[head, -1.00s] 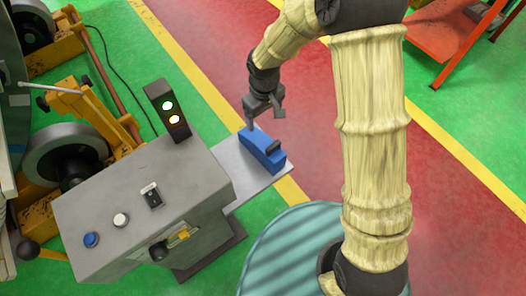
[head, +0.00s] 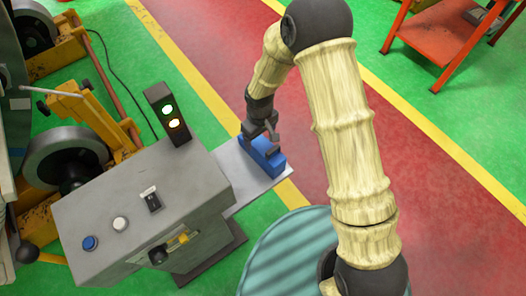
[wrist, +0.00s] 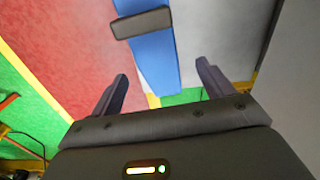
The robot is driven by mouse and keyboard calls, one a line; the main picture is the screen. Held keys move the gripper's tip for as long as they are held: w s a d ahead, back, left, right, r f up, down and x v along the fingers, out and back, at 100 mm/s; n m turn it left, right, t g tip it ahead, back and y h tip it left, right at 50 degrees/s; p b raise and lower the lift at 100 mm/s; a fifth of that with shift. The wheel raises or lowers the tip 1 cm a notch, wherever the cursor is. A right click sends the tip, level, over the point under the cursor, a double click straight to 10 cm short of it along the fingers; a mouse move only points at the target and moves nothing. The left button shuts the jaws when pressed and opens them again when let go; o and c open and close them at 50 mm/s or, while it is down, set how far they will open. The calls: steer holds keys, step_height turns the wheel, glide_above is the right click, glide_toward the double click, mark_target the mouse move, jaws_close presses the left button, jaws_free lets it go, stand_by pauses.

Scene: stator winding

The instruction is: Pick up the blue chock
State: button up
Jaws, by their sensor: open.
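The blue chock (head: 268,158) lies on a light grey plate (head: 243,184) beside the control box in the head view. In the wrist view the blue chock (wrist: 157,68) runs up and away past my fingers, with a dark grey handle-like bar (wrist: 141,22) across it. My gripper (head: 262,138) is at the far end of the chock in the head view, low over it. In the wrist view my gripper (wrist: 162,88) is open, one finger on each side of the line of the chock. I cannot tell whether a finger touches it.
A grey control box (head: 150,210) with buttons and a signal light (head: 170,118) stands close left of the plate. A yellow machine with wheels is at the far left. An orange table (head: 440,45) is at the upper right. The red floor between is clear.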

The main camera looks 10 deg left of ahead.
mark_target(260, 144)
steer(key=shift+f, duration=1.75)
steer(key=shift+w+f+p, duration=0.2)
steer(key=shift+f+p, duration=0.15)
steer(key=shift+f, duration=2.25)
steer(key=c, duration=1.2)
steer(key=shift+o, duration=0.2)
steer(key=shift+r, duration=0.15)
step_height(260, 144, up, 10)
steer(key=shift+f, duration=0.1)
